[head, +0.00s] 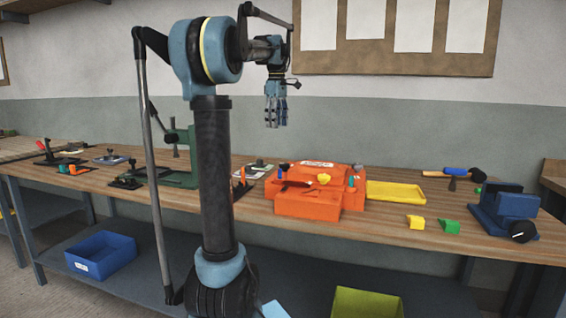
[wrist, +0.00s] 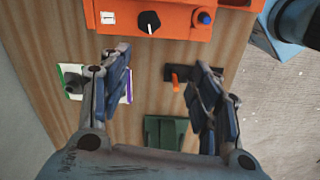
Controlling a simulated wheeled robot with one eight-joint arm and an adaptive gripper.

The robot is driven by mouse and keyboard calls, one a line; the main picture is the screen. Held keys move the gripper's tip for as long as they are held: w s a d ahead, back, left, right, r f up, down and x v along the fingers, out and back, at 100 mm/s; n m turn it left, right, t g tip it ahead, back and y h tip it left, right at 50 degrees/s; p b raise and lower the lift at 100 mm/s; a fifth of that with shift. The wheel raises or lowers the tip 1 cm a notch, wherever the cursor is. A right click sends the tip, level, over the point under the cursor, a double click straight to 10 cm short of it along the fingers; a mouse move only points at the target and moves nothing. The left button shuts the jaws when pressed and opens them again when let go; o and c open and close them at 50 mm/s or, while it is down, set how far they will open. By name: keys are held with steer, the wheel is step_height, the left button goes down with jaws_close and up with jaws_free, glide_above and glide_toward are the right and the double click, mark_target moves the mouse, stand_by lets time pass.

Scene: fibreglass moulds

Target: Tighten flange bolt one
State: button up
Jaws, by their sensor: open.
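The orange mould (head: 308,205) sits on the wooden bench, with blue and yellow knobs on top. Its edge shows at the top of the wrist view (wrist: 178,22), with a white label "1" (wrist: 115,18), a black knob with a white mark (wrist: 149,21) and a blue knob (wrist: 205,17). I cannot tell which part is flange bolt one. My gripper (head: 276,122) hangs fingers down, well above the bench. In the wrist view my gripper (wrist: 157,65) is open, with nothing between its fingers.
A green press (head: 180,160) and several small fixtures stand on the left of the bench. A black clamp with an orange lever (wrist: 176,78) lies below the gripper.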

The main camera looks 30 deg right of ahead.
steer(key=d, duration=0.3)
glide_toward(285, 163)
steer(key=f, duration=0.5)
steer(key=w+f, duration=0.1)
steer(key=f, duration=0.2)
steer(key=shift+d+f, duration=0.2)
steer(key=shift+f, duration=0.15)
steer(key=c, duration=1)
